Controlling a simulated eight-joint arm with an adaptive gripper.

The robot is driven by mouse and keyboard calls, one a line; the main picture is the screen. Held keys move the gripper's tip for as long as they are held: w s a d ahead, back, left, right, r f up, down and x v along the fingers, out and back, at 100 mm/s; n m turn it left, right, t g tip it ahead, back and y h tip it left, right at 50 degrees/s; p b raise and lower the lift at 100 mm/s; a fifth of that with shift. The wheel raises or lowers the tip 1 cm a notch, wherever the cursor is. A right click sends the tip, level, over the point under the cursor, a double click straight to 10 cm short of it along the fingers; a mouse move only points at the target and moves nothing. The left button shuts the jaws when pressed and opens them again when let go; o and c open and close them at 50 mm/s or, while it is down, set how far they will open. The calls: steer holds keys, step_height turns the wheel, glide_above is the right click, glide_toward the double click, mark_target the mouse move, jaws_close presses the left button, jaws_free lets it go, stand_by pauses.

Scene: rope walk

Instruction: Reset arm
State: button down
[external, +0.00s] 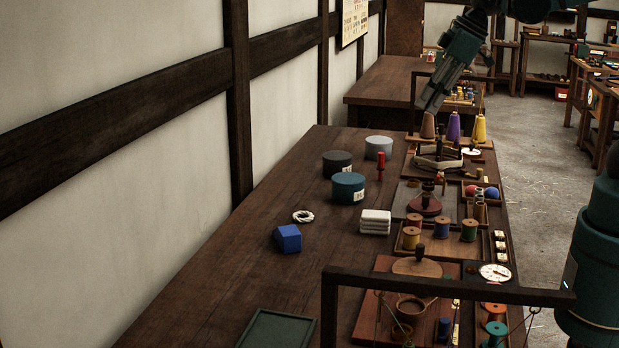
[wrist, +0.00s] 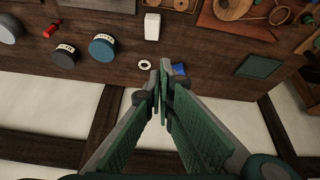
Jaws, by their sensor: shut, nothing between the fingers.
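My gripper (external: 424,106) hangs high at the top right of the external view, tilted down above the far part of the bench. In the wrist view my gripper (wrist: 161,68) shows its fingers together and empty. It holds nothing and appears clear of the bench (external: 240,235). A blue block (external: 288,238) lies on the bench; in the wrist view it is partly behind the fingertips. A white ring (external: 303,216) lies just behind the block.
A teal tin (external: 348,188), a dark tin (external: 337,163), a grey tin (external: 379,147), a red peg (external: 380,166) and a white stack (external: 375,222) stand mid-bench. Spools and cones fill the right side. A dark beam frame (external: 450,284) rises in front. A green tray (external: 277,329) lies nearest.

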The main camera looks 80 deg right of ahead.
steer(key=s+d+f+t, duration=0.1)
steer(key=s+f, duration=0.2)
steer(key=s, duration=0.5)
steer(key=s+d+f+m+t, duration=0.1)
steer(key=s+f, duration=0.2)
steer(key=s, duration=0.5)
steer(key=shift+d+f+m, duration=0.25)
steer(key=shift+d+m, duration=0.05)
steer(key=shift+d, duration=0.1)
